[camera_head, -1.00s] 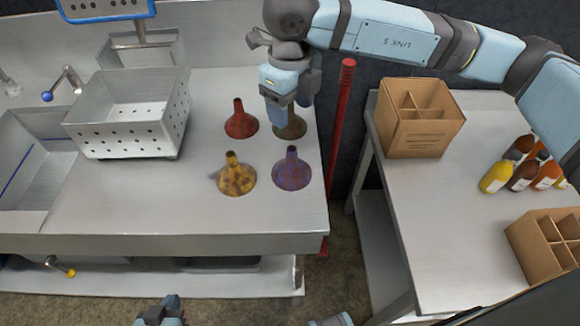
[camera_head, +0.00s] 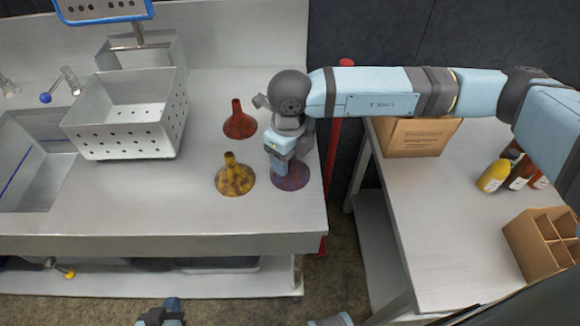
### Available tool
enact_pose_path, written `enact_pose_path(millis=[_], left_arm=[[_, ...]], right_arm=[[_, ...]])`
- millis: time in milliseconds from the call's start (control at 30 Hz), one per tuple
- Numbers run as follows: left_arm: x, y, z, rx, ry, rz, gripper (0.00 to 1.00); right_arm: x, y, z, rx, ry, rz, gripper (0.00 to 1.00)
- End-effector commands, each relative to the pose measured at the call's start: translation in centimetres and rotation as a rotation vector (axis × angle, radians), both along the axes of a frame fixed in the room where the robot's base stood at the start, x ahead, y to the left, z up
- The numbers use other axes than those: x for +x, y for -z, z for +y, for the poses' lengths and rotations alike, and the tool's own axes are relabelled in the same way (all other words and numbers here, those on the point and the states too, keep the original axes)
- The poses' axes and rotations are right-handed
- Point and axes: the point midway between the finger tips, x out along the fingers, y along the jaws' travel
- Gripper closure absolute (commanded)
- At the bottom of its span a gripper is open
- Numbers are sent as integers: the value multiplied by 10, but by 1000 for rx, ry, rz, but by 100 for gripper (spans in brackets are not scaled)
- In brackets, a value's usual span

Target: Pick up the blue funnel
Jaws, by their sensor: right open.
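The blue funnel, which looks purple-blue (camera_head: 291,180), stands wide end down on the steel counter, near its right edge. My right gripper (camera_head: 279,165) is open and pointed down at this funnel. It covers the spout, so I cannot tell whether the fingers touch it. A red funnel (camera_head: 240,123) stands behind and to the left, and a mottled yellow funnel (camera_head: 235,178) stands just left of the blue one. An olive funnel, seen earlier behind the blue one, is hidden by my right arm. My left gripper (camera_head: 163,312) is at the bottom edge, its fingers not clear.
A perforated steel basket (camera_head: 120,140) stands on the counter (camera_head: 130,205) left of the funnels. A red pole (camera_head: 332,160) rises past the counter's right edge. The right-hand table (camera_head: 440,220) holds cardboard boxes (camera_head: 415,140) and several bottles (camera_head: 495,177). The counter front is clear.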

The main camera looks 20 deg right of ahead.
Motion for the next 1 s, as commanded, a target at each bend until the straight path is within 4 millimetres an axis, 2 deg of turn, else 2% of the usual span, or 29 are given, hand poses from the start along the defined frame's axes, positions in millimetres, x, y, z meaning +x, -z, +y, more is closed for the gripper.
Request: enact_pose_path(millis=[200,400,967,1000], left_arm=[[1,0,-1,-3,-2,-1,100],[1,0,1,1,1,-1,100],[1,-1,4,10,8,-5,100],[1,-1,3,9,7,-5,100]], right_arm=[[0,1,0,1,0,-1,42],[0,1,0,1,0,-1,88],[0,0,0,-1,0,2,92],[0,-2,0,-1,0,1,96]])
